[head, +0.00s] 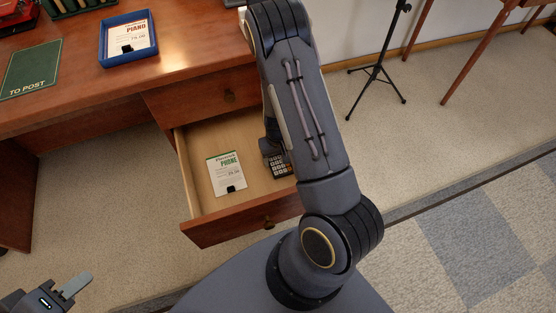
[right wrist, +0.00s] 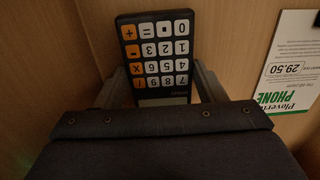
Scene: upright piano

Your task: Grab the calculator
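The calculator (head: 280,165) lies in the right part of the open desk drawer, partly hidden by my right arm. It is dark, with white and orange keys. In the right wrist view the calculator (right wrist: 158,50) sits between the two fingers of my right gripper (right wrist: 162,80), one along each side. The fingers are spread to about its width, and firm contact cannot be made out. The gripper body covers its lower end. In the head view my right gripper is mostly hidden behind its arm.
The open drawer (head: 240,228) also holds a white and green phone card (head: 227,174) left of the calculator. The drawer's walls are close around my right gripper. The desk top (head: 185,45) bears a blue tray (head: 103,50) and a green board (head: 30,70). A black stand (head: 376,75) is on the floor.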

